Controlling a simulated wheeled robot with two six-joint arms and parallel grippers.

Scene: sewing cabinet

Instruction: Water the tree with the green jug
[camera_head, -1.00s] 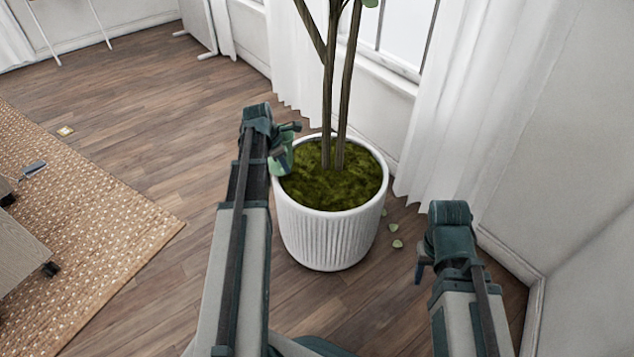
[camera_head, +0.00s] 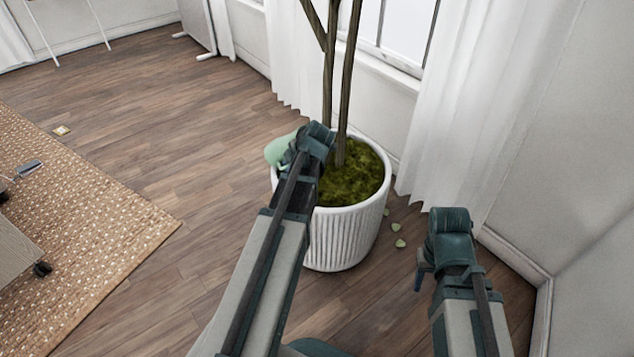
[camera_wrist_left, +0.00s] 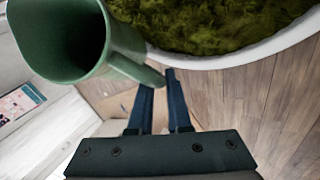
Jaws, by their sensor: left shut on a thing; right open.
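The green jug (camera_head: 279,150) shows at the left rim of the pot, partly hidden behind my left wrist. My left gripper (camera_wrist_left: 158,82) is shut on the jug's handle; in the left wrist view the jug (camera_wrist_left: 60,40) has its open mouth facing the camera, and its inside looks empty. The tree (camera_head: 346,90) stands in a white ribbed pot (camera_head: 345,235) with green mossy soil (camera_head: 358,180). The jug is beside the soil in the wrist view. My right gripper (camera_head: 419,272) is open and empty, right of the pot, mostly hidden by its own wrist.
White curtains (camera_head: 455,100) and a window are behind the pot. A wall closes off the right side. A few fallen leaves (camera_head: 398,228) lie on the floor right of the pot. A woven rug (camera_head: 90,240) and a cabinet corner (camera_head: 15,250) are at left.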

